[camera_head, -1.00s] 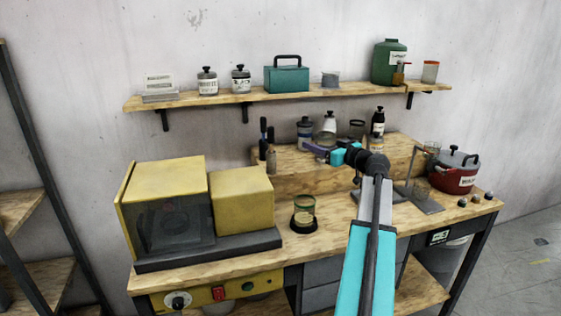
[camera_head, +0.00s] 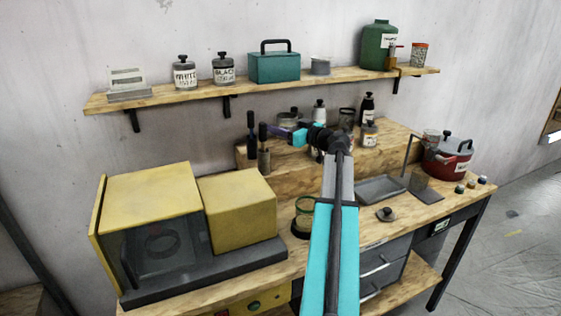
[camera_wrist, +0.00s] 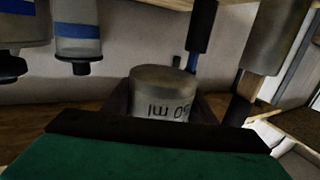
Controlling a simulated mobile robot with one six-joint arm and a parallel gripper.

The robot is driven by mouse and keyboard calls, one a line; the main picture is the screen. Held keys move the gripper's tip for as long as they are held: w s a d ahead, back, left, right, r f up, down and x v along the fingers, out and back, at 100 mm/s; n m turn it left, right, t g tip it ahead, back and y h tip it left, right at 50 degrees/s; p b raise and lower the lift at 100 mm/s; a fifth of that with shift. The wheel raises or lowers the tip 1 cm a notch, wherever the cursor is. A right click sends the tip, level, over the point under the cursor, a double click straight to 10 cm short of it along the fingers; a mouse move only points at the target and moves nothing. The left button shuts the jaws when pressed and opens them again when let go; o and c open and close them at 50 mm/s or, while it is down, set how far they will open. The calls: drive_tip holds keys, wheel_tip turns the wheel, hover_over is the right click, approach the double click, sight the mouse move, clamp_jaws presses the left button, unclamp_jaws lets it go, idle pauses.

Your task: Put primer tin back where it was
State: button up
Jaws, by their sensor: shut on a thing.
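A grey cylindrical tin (camera_wrist: 160,88) stands between the dark jaws of my gripper (camera_wrist: 163,108) in the wrist view. In the head view my gripper (camera_head: 288,133) is above the left part of the wooden riser (camera_head: 310,157) at the back of the bench. A grey round container (camera_head: 287,118) shows just beyond it; I cannot tell whether this is the held tin. The tin's far side is hidden.
Two dark-handled tools (camera_head: 251,130) stand close left of my gripper. A white bottle (camera_head: 319,112), a dark glass (camera_head: 346,118), a black bottle (camera_head: 366,107) and a small jar (camera_head: 369,134) stand to the right. The wall shelf (camera_head: 200,98) is above.

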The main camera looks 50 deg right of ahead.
drive_tip(key=shift+w, duration=0.1)
drive_tip(key=p, duration=0.2)
hover_over(279, 158)
drive_tip(key=shift+s+f, duration=0.2)
drive_tip(key=shift+f, duration=2.85)
drive_tip(key=shift+f+p, duration=0.3)
drive_tip(key=shift+f, duration=1.6)
drive_tip(key=shift+f, duration=0.1)
drive_tip(key=o, duration=1.5)
drive_tip(key=shift+c, duration=0.2)
drive_tip(key=shift+r, duration=0.2)
